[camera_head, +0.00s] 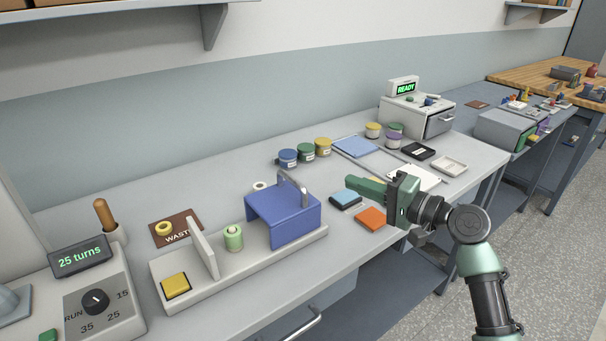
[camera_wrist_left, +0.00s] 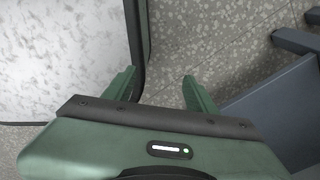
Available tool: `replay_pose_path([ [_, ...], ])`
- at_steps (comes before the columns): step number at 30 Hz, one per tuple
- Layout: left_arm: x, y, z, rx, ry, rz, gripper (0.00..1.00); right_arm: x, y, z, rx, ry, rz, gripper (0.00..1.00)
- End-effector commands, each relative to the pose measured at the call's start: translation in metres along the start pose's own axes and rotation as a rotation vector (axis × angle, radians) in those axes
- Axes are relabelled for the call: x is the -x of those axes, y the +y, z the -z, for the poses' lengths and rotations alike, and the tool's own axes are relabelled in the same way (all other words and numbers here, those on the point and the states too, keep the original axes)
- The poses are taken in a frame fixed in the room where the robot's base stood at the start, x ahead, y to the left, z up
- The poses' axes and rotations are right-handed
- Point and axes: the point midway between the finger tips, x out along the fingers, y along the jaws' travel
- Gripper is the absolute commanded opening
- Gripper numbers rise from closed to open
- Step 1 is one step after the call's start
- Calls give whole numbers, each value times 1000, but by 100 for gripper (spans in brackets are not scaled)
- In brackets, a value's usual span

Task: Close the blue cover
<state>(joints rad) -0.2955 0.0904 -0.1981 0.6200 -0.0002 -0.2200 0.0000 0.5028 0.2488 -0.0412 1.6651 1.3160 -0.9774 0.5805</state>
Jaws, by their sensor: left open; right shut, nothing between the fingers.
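The blue cover (camera_head: 290,223) sits on the right part of a long pale base (camera_head: 240,256) on the bench in the head view. It is a box-like hood with a grey arched handle (camera_head: 293,186) on top. A green bobbin (camera_head: 233,238) stands uncovered just left of it, beside a pale upright plate (camera_head: 204,250). My right gripper (camera_head: 352,181) is shut and empty, to the right of the cover and apart from it, its fingers pointing left. My left gripper (camera_wrist_left: 158,86) is open and empty in the left wrist view, above the speckled floor; the head view does not show it.
A yellow button (camera_head: 176,284) is on the base's left end. A dial unit (camera_head: 100,305) stands further left. Blue (camera_head: 346,197) and orange (camera_head: 371,218) pads lie near my right gripper. Several lidded jars (camera_head: 305,151) stand behind the cover. The bench strip before the base is clear.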

Motion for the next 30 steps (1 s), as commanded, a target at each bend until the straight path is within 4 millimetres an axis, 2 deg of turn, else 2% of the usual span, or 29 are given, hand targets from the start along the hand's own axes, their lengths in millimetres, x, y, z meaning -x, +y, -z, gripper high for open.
replay_pose_path([
  [5,5,-1,2,1,2,1,57,-18,-3,-1,-4,-3,4,0],
  [12,14,18,-2,6,-4,-21,57,-69,-4,-1,-4,-4,4,0],
  [17,19,17,-2,4,-4,-21,57,-102,-4,-1,-4,-3,3,0],
  [22,30,11,1,1,-3,-14,57,-106,-4,-27,-2,-3,2,0],
  [30,34,9,1,1,-3,-12,57,-109,-1,-40,0,-1,2,0],
])
